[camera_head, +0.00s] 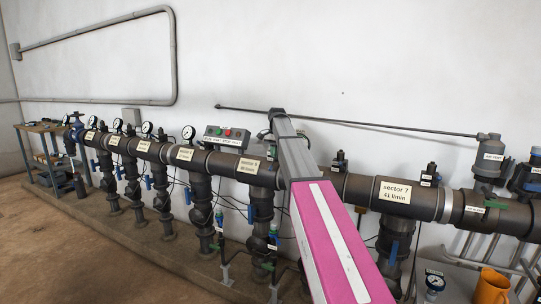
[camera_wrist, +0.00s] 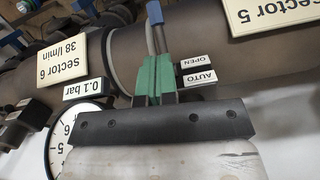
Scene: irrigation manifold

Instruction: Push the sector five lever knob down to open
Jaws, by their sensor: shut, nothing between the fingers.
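In the wrist view the sector 5 label (camera_wrist: 272,14) is at the top right, upside down. A lever with a blue end (camera_wrist: 154,12) and a grey stem (camera_wrist: 158,40) stands just beyond my fingertips. I cannot tell whether they touch it, nor surely which sector it belongs to. My gripper (camera_wrist: 154,64) has green fingers, shut together with nothing between them. In the head view my arm reaches towards the pipe; its fingers and the lever cannot be made out there.
Beside my fingers are OPEN and AUTO tags (camera_wrist: 197,70), the sector 6 label (camera_wrist: 62,60) and a pressure gauge (camera_wrist: 68,148). The manifold pipe (camera_head: 345,185) runs across the wall, with blue levers below it. An orange jug (camera_head: 492,288) stands at the lower right. Floor (camera_head: 60,250) is clear at left.

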